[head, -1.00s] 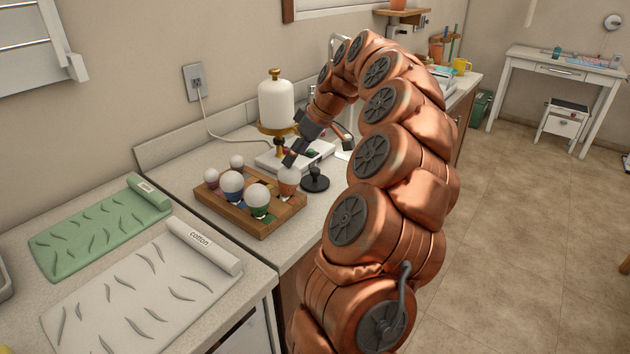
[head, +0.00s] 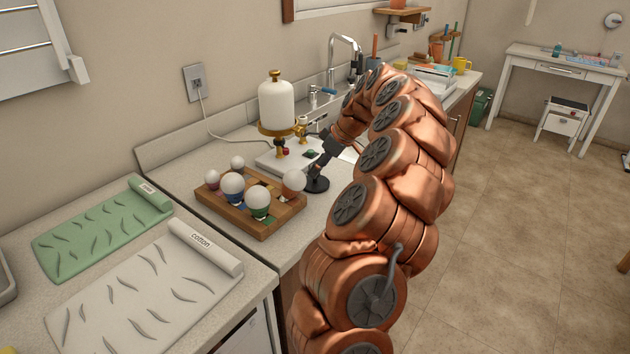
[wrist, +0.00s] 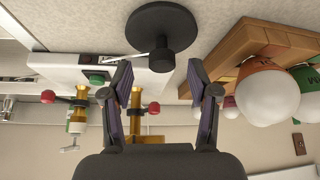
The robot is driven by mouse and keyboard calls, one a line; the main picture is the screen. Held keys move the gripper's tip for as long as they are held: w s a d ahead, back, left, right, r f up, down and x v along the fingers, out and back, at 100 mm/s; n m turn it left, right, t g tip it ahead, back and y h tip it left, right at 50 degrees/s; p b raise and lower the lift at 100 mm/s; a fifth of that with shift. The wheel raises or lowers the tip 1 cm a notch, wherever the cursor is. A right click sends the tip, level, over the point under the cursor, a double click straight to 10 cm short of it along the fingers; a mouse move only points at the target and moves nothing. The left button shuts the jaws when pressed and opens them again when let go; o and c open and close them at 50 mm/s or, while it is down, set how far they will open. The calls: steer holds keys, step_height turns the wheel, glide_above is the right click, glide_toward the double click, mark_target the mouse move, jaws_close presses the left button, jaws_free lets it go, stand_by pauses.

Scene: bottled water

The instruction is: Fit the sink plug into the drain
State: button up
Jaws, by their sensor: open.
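The sink plug is a black disc with an upright knob (head: 317,185); it stands on the counter just right of the wooden tray. In the wrist view the plug (wrist: 150,22) is at the top, with its knob just beyond and between the fingertips. My gripper (head: 318,166) is low at the plug in the head view. In the wrist view my gripper (wrist: 160,72) is open, one finger to each side of the knob's line; I cannot tell whether either touches it. The tap (head: 345,42) shows behind my arm. The drain is not visible.
The wooden tray (head: 240,220) with several white round-topped items in coloured cups stands close to the left. A white device with a gold stand and white tank (head: 277,103) is just behind. Green (head: 85,230) and white mats lie at the left front.

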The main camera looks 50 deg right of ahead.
steer(key=x, duration=0.3)
steer(key=shift+a+f+p, duration=0.15)
steer(key=shift+p, duration=0.2)
steer(key=shift+c, duration=0.2)
jaws_close()
